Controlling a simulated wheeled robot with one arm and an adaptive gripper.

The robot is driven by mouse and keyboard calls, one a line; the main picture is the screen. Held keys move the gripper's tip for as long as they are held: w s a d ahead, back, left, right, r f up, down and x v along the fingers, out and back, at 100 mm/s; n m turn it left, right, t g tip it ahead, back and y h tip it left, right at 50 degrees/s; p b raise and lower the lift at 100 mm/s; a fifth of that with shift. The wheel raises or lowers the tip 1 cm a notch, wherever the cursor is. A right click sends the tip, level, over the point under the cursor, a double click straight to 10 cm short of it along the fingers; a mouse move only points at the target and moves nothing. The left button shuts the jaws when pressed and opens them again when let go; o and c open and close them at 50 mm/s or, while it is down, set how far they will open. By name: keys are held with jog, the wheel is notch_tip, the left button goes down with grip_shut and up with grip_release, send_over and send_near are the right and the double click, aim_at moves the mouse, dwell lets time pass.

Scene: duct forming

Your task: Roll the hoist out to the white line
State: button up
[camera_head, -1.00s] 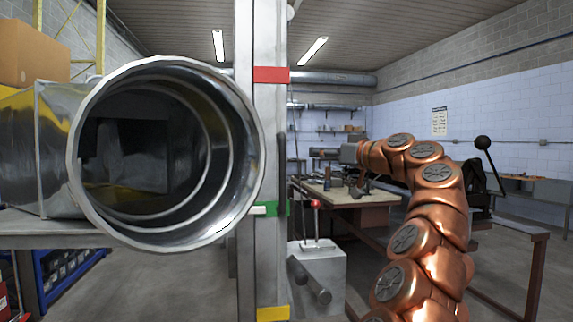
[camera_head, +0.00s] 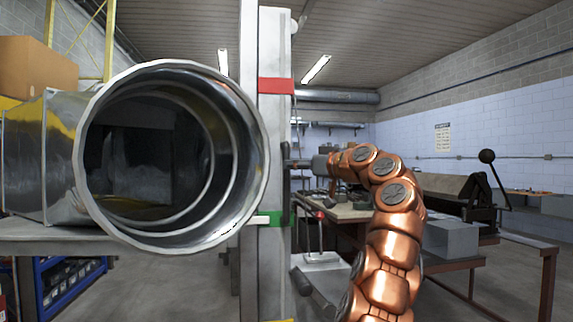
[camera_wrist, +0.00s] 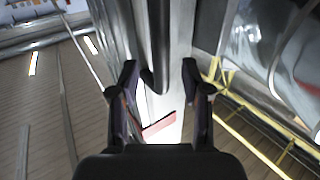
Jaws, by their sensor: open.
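The hoist (camera_head: 272,140) stands in the middle of the head view as a tall pale grey mast with a red band and a green band. A dark upright handle (camera_head: 285,170) runs along its right side. My gripper (camera_head: 296,163) is at the mast's right side by this handle. In the wrist view my gripper (camera_wrist: 160,75) is open, with a dark rounded bar (camera_wrist: 157,45) between or just beyond its fingers; I cannot tell whether they touch. The red band (camera_wrist: 159,124) shows there too. No white line on the floor is in view.
A large round metal duct (camera_head: 258,190) juts toward me at left, close to the mast, above a grey bench (camera_head: 50,235). Workbenches (camera_head: 350,212) and a lever machine (camera_head: 470,195) stand behind and right of my arm. Bare floor (camera_head: 510,275) shows at right.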

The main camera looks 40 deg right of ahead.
jog(key=w+p, duration=0.1)
jog(key=w, duration=0.3)
jog(key=shift+w, duration=0.4)
jog(key=shift+c, duration=0.4)
grip_shut()
